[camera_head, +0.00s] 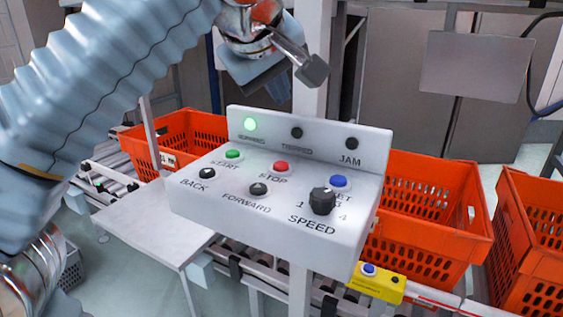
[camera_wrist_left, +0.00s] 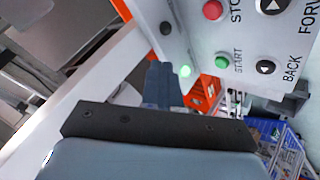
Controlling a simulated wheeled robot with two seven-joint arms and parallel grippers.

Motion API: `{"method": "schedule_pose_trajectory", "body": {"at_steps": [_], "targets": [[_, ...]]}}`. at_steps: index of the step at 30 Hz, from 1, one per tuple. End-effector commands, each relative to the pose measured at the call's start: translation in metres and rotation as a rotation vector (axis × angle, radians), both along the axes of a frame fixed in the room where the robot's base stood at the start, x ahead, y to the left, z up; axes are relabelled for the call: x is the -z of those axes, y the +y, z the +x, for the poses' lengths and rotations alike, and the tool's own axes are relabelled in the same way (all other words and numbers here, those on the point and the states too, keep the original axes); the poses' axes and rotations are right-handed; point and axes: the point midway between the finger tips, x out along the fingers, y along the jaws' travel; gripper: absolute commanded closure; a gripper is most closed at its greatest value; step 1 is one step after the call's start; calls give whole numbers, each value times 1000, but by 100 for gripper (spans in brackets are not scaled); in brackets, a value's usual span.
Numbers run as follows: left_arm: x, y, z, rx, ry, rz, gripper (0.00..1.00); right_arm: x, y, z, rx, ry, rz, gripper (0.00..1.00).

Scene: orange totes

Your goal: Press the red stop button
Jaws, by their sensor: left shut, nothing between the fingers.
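The red stop button (camera_head: 281,167) is on the sloping top of the white control box (camera_head: 250,222), between the green start button (camera_head: 233,154) and the blue button (camera_head: 339,181). It also shows near the top of the left wrist view (camera_wrist_left: 213,10). My left gripper (camera_head: 313,70) is shut and empty. It is above and behind the box, apart from the buttons. A green lamp (camera_head: 250,124) is lit on the raised back panel; the two lamps beside it are dark. My right gripper is not in view.
The box also carries a black speed knob (camera_head: 322,201) and black back (camera_head: 207,173) and forward (camera_head: 258,188) buttons. Orange totes (camera_head: 440,252) stand on the conveyor behind. A small yellow box (camera_head: 376,284) with a blue button is below at the right.

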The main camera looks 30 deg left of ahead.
Motion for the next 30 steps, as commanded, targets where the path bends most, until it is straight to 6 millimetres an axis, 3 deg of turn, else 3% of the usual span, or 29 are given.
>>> {"method": "schedule_pose_trajectory", "body": {"at_steps": [8, 10, 15, 21, 30], "targets": [[34, 0, -1, -1, 2, 0, 100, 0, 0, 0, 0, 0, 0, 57], [52, 1, 0, -1, 1, -1, 100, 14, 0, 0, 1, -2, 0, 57], [72, 0, 0, -1, 1, -1, 100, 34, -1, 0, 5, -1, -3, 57], [83, 0, 0, -1, 1, -1, 100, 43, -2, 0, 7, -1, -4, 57], [84, 0, 0, 1, 1, -1, 100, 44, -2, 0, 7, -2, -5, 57]]}}
